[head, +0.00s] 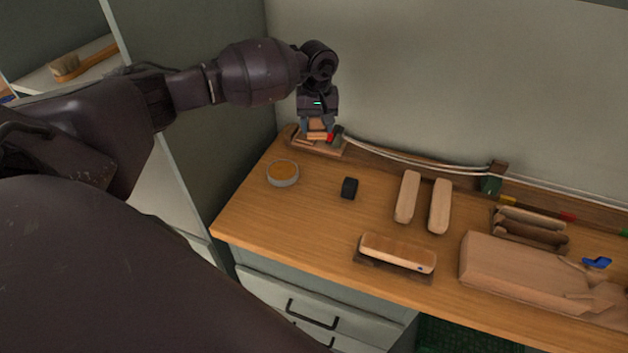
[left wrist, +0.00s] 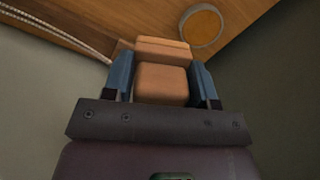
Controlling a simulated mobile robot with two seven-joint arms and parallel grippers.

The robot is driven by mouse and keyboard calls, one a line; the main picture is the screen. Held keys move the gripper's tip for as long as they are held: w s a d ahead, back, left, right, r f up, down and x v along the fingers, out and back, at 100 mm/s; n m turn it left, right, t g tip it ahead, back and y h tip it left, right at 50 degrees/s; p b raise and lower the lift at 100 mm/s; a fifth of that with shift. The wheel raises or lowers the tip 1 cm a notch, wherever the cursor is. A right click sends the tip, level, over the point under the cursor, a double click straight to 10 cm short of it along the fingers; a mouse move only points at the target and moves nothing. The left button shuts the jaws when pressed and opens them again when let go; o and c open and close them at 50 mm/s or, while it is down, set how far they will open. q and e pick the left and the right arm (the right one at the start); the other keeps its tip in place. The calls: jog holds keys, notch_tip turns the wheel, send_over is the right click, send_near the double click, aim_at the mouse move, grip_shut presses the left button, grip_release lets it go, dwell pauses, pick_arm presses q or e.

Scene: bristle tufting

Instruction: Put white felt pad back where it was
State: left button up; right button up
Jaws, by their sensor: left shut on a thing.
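I cannot make out a clearly white felt pad in either view. My left gripper (head: 317,128) is at the back left of the bench, pointing down. In the left wrist view its blue fingers (left wrist: 163,82) are shut on a tan, wood-coloured block (left wrist: 161,85). A second tan block (left wrist: 164,50) shows just past the held one; I cannot tell whether they touch. Below the gripper in the head view is a low wooden holder (head: 328,150) with small tan pieces in it. My right gripper is in neither view.
On the bench (head: 300,225) are a round dish of amber stuff (head: 283,173), a black block (head: 349,188), two pale brush blocks (head: 407,197) (head: 439,206), another block on a dark stand (head: 397,252) and a large wooden fixture (head: 510,268). Pale strands (head: 410,160) run along the back.

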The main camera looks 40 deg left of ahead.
pick_arm(q)
jog(key=b, duration=0.4)
send_near(317, 185)
jog(key=shift+s, duration=0.15)
jog(key=shift+f, duration=0.55)
notch_tip(317, 185, down, 5)
jog(key=shift+b, duration=1.15)
jog(key=shift+f, duration=0.2)
jog(key=shift+r, duration=0.15)
jog(key=shift+f, duration=0.25)
jog(key=o, duration=0.9)
jog(key=shift+r, duration=0.1)
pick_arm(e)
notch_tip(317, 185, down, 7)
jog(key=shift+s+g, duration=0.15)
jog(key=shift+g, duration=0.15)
pick_arm(q)
jog(key=shift+r, duration=0.1)
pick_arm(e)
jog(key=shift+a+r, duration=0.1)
